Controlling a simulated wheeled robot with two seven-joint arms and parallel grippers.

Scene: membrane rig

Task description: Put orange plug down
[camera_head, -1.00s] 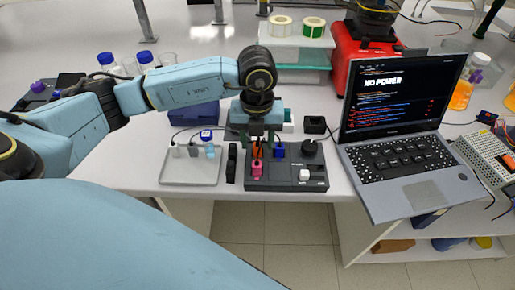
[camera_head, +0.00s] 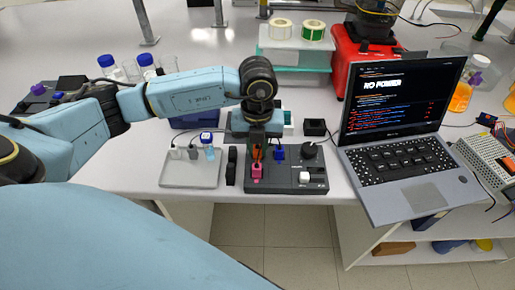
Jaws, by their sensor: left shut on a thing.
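My left gripper (camera_head: 257,150) points down over the left part of a dark control box (camera_head: 285,183) near the table's front edge. It is shut on the orange plug (camera_head: 257,153), of which only a small part shows between the fingers. A pink plug (camera_head: 257,171) stands on the box just in front of the gripper, and a blue plug (camera_head: 280,153) stands to its right. Whether the orange plug touches the box is hidden by the fingers. My right gripper is not in view.
A grey tray (camera_head: 178,180) with a blue-capped vial (camera_head: 207,145) and pale plugs lies left of the box. A laptop (camera_head: 405,150) reading "NO POWER" stands at right. Bottles (camera_head: 109,66) stand behind my left arm.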

